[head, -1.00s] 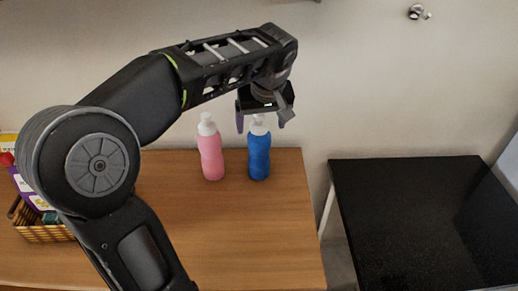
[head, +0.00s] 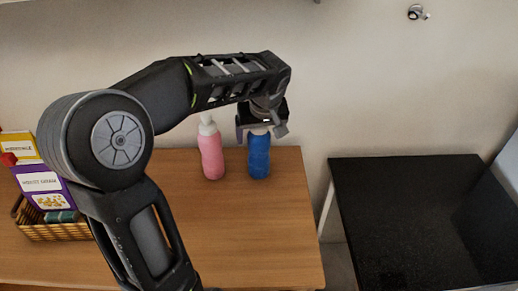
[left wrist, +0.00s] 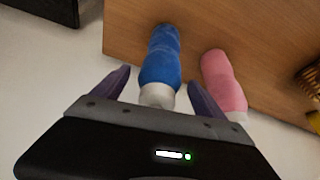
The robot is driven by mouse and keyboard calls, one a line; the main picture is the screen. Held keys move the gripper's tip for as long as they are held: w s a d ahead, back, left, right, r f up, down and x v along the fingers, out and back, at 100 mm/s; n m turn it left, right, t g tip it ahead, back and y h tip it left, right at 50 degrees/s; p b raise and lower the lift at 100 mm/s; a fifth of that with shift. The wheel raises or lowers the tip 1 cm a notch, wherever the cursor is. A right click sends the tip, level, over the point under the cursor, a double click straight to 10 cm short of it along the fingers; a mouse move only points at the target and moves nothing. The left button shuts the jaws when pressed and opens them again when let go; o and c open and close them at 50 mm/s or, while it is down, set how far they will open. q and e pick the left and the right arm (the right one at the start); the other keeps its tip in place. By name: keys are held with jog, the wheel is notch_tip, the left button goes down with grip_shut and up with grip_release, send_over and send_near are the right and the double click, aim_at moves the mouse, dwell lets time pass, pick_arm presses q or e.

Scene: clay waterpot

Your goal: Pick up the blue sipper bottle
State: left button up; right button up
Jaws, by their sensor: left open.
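The blue sipper bottle (head: 258,158) stands upright near the back right of the wooden table, its white top mostly hidden by my left gripper in the head view. My left gripper (head: 262,132) is open and points down over the bottle's top. In the left wrist view the bottle (left wrist: 161,58) shows with its white cap (left wrist: 157,95) between the two purple-grey fingers (left wrist: 158,90), with gaps on both sides. I cannot tell whether anything touches. My right gripper is not in view.
A pink bottle (head: 211,155) stands just left of the blue one, close to a finger in the wrist view. A wicker basket (head: 50,231) with boxes is at the left. A black table (head: 410,215) stands right, across a gap. The wall is behind.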

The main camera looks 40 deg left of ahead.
pick_arm(q)
jog(key=shift+x, duration=0.95)
jog(key=shift+r, duration=0.1)
grip_shut()
dwell(0.5)
